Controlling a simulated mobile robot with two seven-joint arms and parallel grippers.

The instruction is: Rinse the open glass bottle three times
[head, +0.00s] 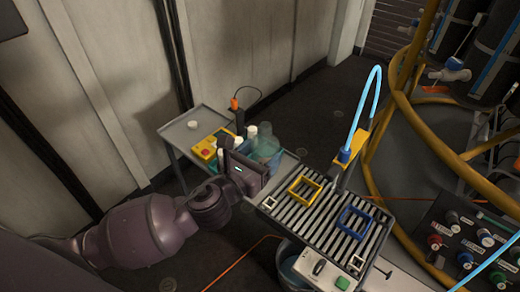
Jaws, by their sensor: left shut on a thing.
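My left gripper (246,166) is over the side table, in front of a cluster of bottles. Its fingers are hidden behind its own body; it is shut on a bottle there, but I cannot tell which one. A large translucent blue-green bottle (267,146) stands just behind it, and its top looks uncapped. A white-capped bottle (251,131) and another pale bottle (226,143) are close by. To the right is a slatted drain rack (318,222) with a yellow square frame (291,191) and a blue one (342,223). A light-blue hose (376,92) arches over it. My right gripper is out of view.
The grey side table (178,133) carries a yellow device (206,148) and an orange-topped tool. A bucket (289,268) is under the rack. A yellow tubular frame (368,165) and a panel of coloured knobs (460,235) stand right of the rack. An orange cable crosses the floor.

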